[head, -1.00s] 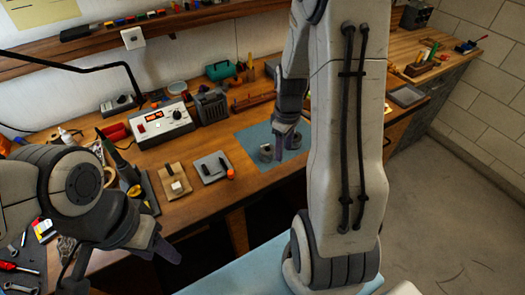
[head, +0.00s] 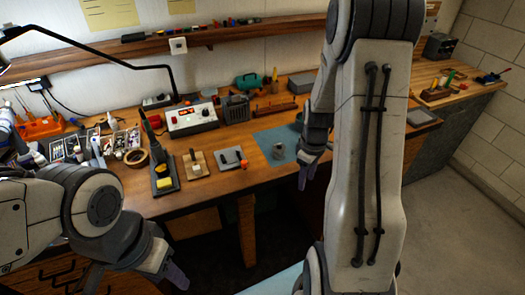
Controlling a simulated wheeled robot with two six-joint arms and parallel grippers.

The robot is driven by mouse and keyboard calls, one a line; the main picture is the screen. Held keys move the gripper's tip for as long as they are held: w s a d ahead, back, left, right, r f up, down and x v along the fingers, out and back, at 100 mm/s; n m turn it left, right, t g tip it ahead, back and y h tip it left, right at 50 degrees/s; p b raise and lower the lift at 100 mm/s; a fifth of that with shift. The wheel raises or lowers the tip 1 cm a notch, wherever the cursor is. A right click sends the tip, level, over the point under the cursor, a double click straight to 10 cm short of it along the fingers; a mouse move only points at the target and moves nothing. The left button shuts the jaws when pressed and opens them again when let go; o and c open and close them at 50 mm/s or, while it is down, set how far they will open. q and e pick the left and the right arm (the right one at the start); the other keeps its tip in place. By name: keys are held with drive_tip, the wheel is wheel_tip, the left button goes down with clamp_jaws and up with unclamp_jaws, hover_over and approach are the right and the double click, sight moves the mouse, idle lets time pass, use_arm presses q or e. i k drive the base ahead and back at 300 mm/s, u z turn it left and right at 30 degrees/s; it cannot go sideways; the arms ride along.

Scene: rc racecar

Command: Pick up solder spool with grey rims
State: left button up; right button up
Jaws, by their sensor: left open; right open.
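A small grey spool-like object (head: 278,151) stands on the blue mat (head: 264,139) on the workbench; it looks like the solder spool with grey rims, though it is small in view. My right gripper (head: 307,177) points downward just to the right of it and nearer to me, by the bench's front edge, apart from the spool. It is open and seen nearly side-on. My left gripper (head: 177,277) is open and empty at the lower left, in front of the bench and well away from the spool.
A soldering stand (head: 163,178), a wooden block (head: 196,165) and a grey plate (head: 230,158) lie left of the mat. A soldering station (head: 191,119) stands behind. A brown tape roll (head: 136,157) and a parts tray are further left. My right arm hides bench behind it.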

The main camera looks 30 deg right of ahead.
sight(278, 153)
drive_tip(key=u, duration=0.25)
drive_tip(key=i, duration=1)
drive_tip(key=z, duration=0.5)
